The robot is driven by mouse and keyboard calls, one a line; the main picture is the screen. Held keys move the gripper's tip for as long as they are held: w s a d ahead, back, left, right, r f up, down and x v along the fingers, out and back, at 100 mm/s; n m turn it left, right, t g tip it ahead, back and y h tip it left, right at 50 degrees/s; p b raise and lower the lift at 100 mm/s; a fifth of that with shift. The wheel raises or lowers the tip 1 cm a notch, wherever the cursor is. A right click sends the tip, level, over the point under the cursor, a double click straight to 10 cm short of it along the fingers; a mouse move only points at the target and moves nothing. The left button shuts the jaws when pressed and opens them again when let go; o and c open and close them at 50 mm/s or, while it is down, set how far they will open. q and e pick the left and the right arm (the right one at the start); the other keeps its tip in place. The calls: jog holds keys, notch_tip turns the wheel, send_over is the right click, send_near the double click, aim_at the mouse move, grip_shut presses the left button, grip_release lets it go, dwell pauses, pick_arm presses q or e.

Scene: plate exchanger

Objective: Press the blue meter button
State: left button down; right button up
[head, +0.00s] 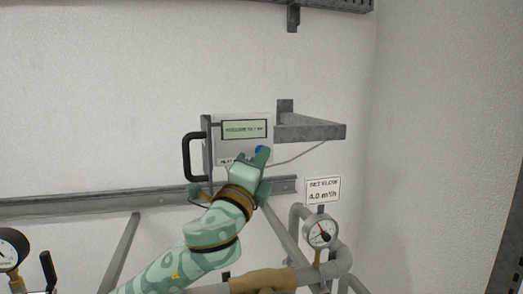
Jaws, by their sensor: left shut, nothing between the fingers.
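The meter (230,148) is a light box on the wall with a display (244,129) at its top. The display's text is too small to read surely. The blue button (259,149) shows on the lower right of the meter's face. My left gripper (262,154) is shut and empty. Its fingertips are right at the blue button and cover its lower part. I cannot tell whether they touch it. My right gripper is not in view.
A black handle (191,156) stands on the meter's left side. A metal bracket (312,131) juts out to the right. A sign (322,190) and a gauge (320,230) are at lower right, with pipes below. Another gauge (11,248) is at lower left.

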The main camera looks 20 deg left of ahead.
pick_arm(q)
jog(key=shift+s+d, duration=0.15)
jog(key=shift+s, duration=0.15)
jog(key=s+d+p, duration=0.1)
jog(key=s, duration=0.1)
jog(key=s+d+p, duration=0.1)
jog(key=s+d, duration=0.1)
dwell(0.5)
dwell(0.4)
